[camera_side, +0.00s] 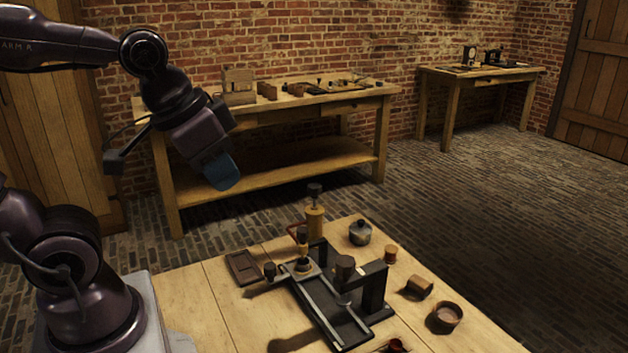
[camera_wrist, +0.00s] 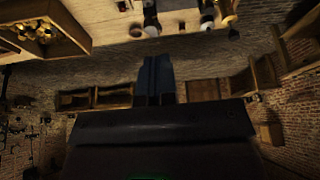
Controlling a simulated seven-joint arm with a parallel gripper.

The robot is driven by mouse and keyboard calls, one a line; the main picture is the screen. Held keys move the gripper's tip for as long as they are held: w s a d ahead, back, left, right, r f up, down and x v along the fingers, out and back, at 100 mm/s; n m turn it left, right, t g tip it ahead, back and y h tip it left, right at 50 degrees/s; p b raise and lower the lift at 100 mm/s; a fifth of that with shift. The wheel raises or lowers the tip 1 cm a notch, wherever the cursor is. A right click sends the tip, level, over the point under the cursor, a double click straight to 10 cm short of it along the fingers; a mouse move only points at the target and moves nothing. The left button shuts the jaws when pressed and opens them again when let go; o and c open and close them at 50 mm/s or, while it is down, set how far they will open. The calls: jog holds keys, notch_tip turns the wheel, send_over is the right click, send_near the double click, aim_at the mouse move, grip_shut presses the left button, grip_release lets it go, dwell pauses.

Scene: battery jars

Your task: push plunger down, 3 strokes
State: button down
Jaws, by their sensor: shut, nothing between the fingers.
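A brass cylinder (camera_side: 315,224) stands upright at the back of the near table, with a dark plunger knob (camera_side: 314,189) raised above it on a short stem. A red handle or hose is at its left side. My gripper (camera_side: 222,178) is in the air to the left of the plunger and higher than it, tilted down and to the right, clear of everything. Its blue fingers are together and empty. In the wrist view my gripper (camera_wrist: 155,66) also shows closed fingers, with a brass-coloured part (camera_wrist: 228,8) at the top edge, possibly the cylinder.
A black frame (camera_side: 335,305) with rails and an upright block lies right of centre on the table. Around it are a brown tray (camera_side: 243,267), a round lidded pot (camera_side: 360,232) and small wooden cups (camera_side: 444,317). A workbench (camera_side: 280,100) stands behind.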

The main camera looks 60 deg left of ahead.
jog(key=w+a+n+g, duration=0.25)
jog(key=w+a, duration=0.55)
jog(key=w, duration=0.4)
jog(key=m+g, duration=0.2)
jog(key=m, duration=0.1)
send_over(313, 186)
notch_tip(313, 186, down, 2)
jog(key=shift+w+a, duration=0.1)
jog(key=shift+f, duration=0.1)
notch_tip(313, 186, down, 14)
jog(key=shift+r, duration=0.1)
